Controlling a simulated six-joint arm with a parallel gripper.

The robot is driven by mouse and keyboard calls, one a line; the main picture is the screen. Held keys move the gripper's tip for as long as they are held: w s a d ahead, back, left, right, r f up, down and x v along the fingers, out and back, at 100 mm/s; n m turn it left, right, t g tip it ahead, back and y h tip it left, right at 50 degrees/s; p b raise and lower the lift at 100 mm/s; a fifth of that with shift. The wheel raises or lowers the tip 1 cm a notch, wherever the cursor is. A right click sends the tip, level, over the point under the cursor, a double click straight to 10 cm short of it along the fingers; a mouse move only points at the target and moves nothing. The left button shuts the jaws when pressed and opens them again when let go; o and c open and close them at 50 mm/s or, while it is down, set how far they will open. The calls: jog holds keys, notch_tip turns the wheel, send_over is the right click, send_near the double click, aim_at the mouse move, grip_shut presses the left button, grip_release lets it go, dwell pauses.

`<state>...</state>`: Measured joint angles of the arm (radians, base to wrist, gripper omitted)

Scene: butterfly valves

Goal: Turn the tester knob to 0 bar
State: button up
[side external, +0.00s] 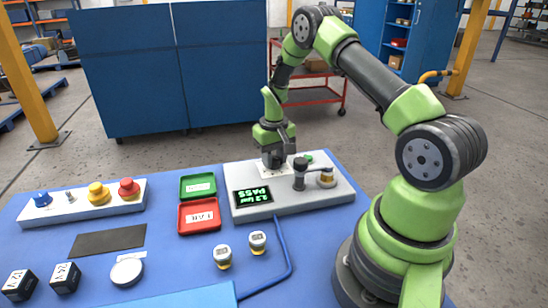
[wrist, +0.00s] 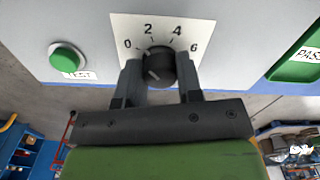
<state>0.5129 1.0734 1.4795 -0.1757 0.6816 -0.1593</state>
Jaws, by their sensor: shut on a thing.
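The tester (side external: 240,212) is a pale grey box on the blue table, with a green-lit display (side external: 253,196) that reads PASS upside down, above or below a small number in bar that is hard to read. Its dark round knob (wrist: 158,65) sits on a white plate marked 0, 2, 4 and 6. My gripper (wrist: 158,78) has one finger on each side of the knob and is shut on it. A light mark shows on the knob's face, but I cannot tell its setting surely. In the side view my gripper (side external: 273,160) points down and hides the knob.
A green TEST button (wrist: 67,58) is beside the knob plate. A dark fixture (side external: 300,174) with a brass-coloured part (side external: 327,178) stands close to my gripper. Green (side external: 198,186) and red (side external: 199,216) trays lie left of the tester. Two valves (side external: 222,257) (side external: 257,242) stand in front.

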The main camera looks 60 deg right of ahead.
aim_at(274, 158)
jog(key=n, duration=0.3)
jog(key=shift+n, duration=0.5)
jog(key=o, duration=0.9)
notch_tip(274, 158, up, 10)
jog(key=shift+f, duration=0.1)
